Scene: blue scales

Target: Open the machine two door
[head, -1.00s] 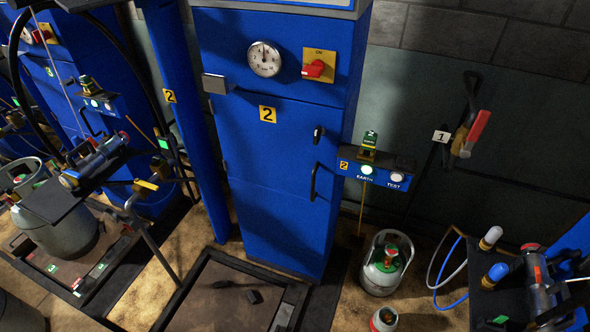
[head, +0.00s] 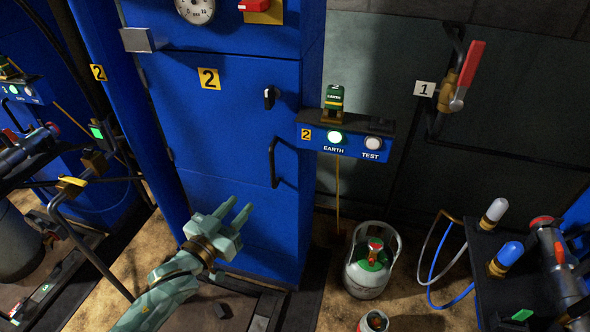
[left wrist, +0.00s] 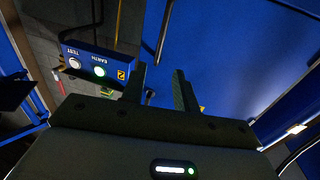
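The blue machine two cabinet carries a yellow "2" label on its door (head: 215,115), which looks closed in the head view. A black bar handle (head: 284,163) runs down the door's right side, with a small black latch (head: 269,96) above it. My left gripper (head: 238,212) is in front of the lower door, below and left of the handle, apart from it. Its two fingers (left wrist: 162,85) are spread with nothing between them. In the left wrist view the blue cabinet (left wrist: 225,50) lies beyond the fingers. My right gripper is not in view.
A blue EARTH/TEST box (head: 345,140) juts out right of the cabinet. A grey gas cylinder (head: 373,262) stands on the floor below it. A red-handled valve (head: 468,75) is on the wall. A black platform with hoses (head: 495,250) stands at right.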

